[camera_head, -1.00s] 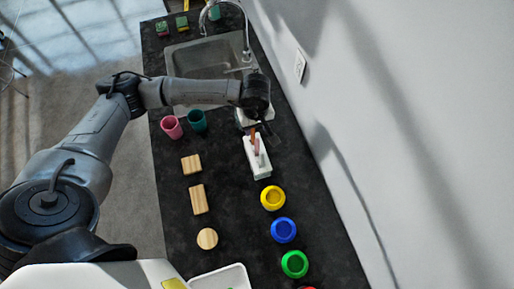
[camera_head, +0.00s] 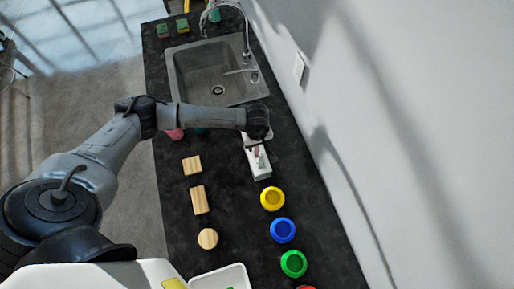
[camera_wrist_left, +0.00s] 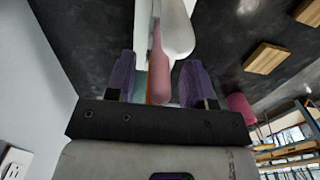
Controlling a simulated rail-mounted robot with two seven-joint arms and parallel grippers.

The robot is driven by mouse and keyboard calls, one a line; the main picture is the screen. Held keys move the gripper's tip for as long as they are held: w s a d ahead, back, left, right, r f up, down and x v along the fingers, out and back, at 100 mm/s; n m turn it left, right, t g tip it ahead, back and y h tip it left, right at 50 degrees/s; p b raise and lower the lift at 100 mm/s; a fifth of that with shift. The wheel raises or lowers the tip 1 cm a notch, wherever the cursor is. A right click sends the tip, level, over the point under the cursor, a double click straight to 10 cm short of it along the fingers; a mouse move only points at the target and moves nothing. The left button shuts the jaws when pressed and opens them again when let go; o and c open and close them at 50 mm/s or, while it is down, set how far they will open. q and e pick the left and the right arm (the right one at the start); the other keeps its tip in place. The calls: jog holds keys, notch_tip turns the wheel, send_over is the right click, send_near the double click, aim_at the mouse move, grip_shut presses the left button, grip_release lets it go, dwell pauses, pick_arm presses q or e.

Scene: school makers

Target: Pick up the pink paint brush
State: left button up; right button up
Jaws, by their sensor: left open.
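The pink paint brush (camera_wrist_left: 159,66) shows in the left wrist view between the two purple-padded fingers of my left gripper (camera_wrist_left: 160,84), which is open. The handle stands clear of the left finger and close to the right one; I cannot tell if it touches. In the head view my left gripper (camera_head: 256,145) is over the far end of the white brush holder (camera_head: 262,174), and the brush end (camera_head: 257,153) shows small. The holder also shows in the left wrist view (camera_wrist_left: 178,32). Part of an orange handle (camera_wrist_left: 150,98) shows beside the pink brush. My right gripper is out of view.
Wooden blocks (camera_head: 199,199) lie left of the holder, and yellow (camera_head: 272,198), blue (camera_head: 283,230) and green (camera_head: 294,264) round pots stand nearer. The sink (camera_head: 214,72) lies beyond; a wall is right.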

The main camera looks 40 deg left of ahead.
pick_arm(q)
jog(key=shift+f, duration=0.45)
jog(key=shift+c, duration=0.4)
grip_shut()
